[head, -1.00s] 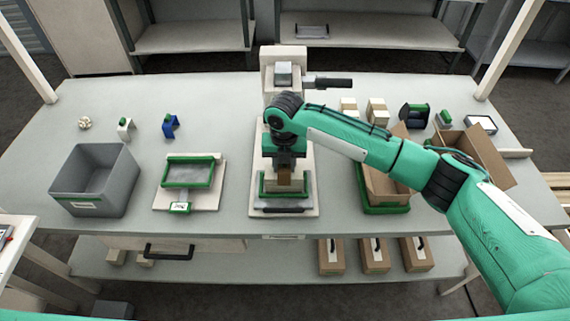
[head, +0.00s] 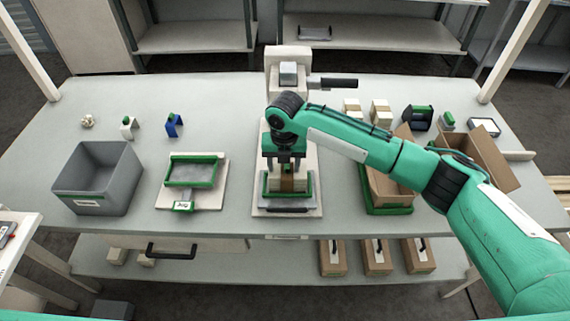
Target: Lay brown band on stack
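The stack (head: 273,184) is a pale block in the green-rimmed tray (head: 267,195) at the front of the white press-like stand (head: 312,200), mid-table. The brown band (head: 287,184) shows as a narrow upright strip across the middle of the stack's near face. My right gripper (head: 285,166) points down just above the stack, its dark fingers apart on either side of the band's top. It looks open; whether the fingers still touch the band is hard to see. My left gripper is out of view.
A grey bin (head: 72,202) and a green-framed tray (head: 168,182) stand to the left. An open cardboard box (head: 385,190) in a green tray is on the right, under my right arm. The stand's dark lever (head: 338,82) sticks out behind the arm. The table between bin and stand is partly clear.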

